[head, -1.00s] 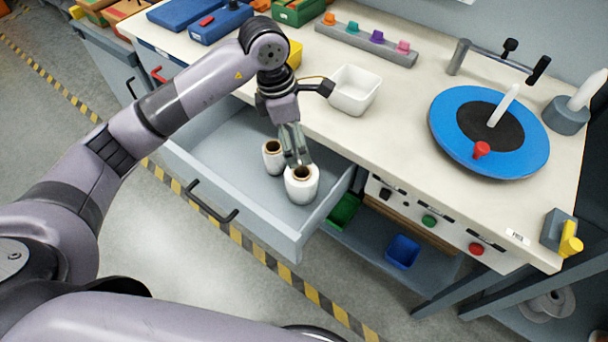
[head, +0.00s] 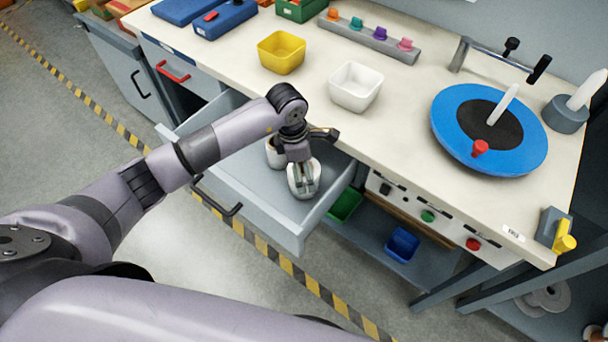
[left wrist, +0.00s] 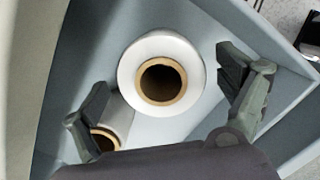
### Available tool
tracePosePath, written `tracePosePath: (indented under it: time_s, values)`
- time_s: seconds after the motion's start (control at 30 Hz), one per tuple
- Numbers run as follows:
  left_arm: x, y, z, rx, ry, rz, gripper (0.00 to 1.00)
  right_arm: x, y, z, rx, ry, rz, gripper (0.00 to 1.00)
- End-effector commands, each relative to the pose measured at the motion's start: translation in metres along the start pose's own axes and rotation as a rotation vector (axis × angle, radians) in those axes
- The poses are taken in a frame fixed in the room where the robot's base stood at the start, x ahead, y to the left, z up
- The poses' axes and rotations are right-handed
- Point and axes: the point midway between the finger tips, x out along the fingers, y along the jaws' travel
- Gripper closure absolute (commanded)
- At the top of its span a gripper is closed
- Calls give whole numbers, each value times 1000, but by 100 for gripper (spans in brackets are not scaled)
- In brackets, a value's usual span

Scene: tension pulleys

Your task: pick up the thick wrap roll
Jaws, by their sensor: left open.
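The thick wrap roll (head: 303,190) stands upright in the open drawer, near its right end. In the left wrist view the thick roll (left wrist: 183,52) shows its white wrap and brown core from above. A thinner roll (head: 272,153) stands behind and left of it, partly hidden by my arm; it also shows in the left wrist view (left wrist: 119,121). My left gripper (head: 302,180) is over the thick roll. In the left wrist view its open fingers (left wrist: 165,100) are spread on either side of the roll; I cannot tell whether they touch it. My right gripper is not in view.
The drawer (head: 265,215) has raised walls around the rolls. The bench top (head: 405,100) lies beyond it, with a white bin (head: 355,88), a yellow bin (head: 281,53) and a blue turntable (head: 455,110). Green and blue bins sit on the shelf below.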

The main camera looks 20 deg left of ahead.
Motion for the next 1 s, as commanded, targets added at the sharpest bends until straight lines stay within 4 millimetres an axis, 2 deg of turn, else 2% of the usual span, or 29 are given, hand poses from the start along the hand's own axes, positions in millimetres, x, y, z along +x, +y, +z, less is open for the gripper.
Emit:
tracePosePath:
  time_s: [0.07,0.2,0.5,1.0]
  values:
    - [12,-3,1,-2,1,-6,7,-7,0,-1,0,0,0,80]
    - [30,-2,1,-1,1,-3,7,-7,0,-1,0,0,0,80]
    - [36,-1,1,0,0,0,7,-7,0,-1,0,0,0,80]
    - [36,-1,1,0,0,0,41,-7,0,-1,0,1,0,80]
